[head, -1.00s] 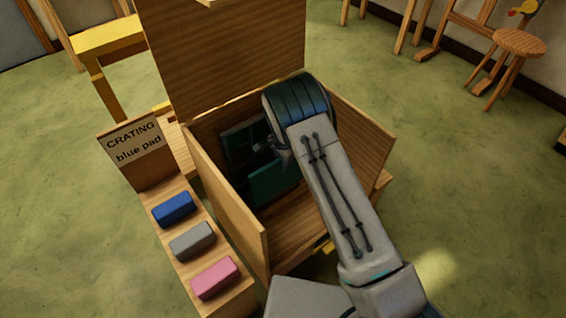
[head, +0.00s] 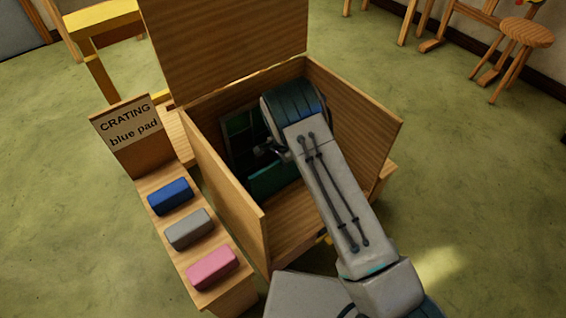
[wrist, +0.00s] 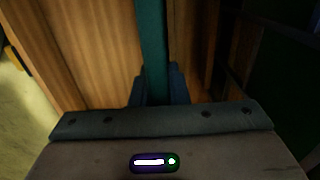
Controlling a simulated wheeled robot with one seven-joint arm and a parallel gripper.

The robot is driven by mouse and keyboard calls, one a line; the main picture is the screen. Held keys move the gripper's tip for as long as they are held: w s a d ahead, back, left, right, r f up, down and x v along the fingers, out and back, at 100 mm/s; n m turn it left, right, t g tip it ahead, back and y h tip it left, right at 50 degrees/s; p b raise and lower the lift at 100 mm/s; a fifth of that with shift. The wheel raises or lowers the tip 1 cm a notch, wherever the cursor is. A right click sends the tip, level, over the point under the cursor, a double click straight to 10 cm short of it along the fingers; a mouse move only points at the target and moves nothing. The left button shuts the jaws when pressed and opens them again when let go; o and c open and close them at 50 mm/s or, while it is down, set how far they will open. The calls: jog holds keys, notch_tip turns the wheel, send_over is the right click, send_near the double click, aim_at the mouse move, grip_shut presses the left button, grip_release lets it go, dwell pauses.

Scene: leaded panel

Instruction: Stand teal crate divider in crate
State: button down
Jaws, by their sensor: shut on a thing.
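The open wooden crate (head: 228,190) stands in the middle of the head view, with my arm reaching down into it. The teal crate divider (head: 272,179) is inside the crate, partly hidden by my arm. In the wrist view the divider (wrist: 153,40) shows edge-on as a narrow teal strip running up from my gripper (wrist: 158,88), whose two fingers are shut on it. My gripper shows small and dark in the head view (head: 268,150). The divider's lower edge is hidden, so I cannot tell whether it touches the crate floor.
A dark green-paned panel (head: 240,128) stands in the crate's back left. Left of the crate, a wooden stand bears a blue pad (head: 170,196), a grey pad (head: 189,229), a pink pad (head: 212,267) and a sign (head: 134,126) reading "CRATING blue pad". Green floor lies open at right.

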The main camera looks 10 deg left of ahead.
jog(key=shift+f+b, duration=0.3)
jog(key=shift+f, duration=0.2)
dwell(0.4)
jog(key=c, duration=1.3)
grip_release()
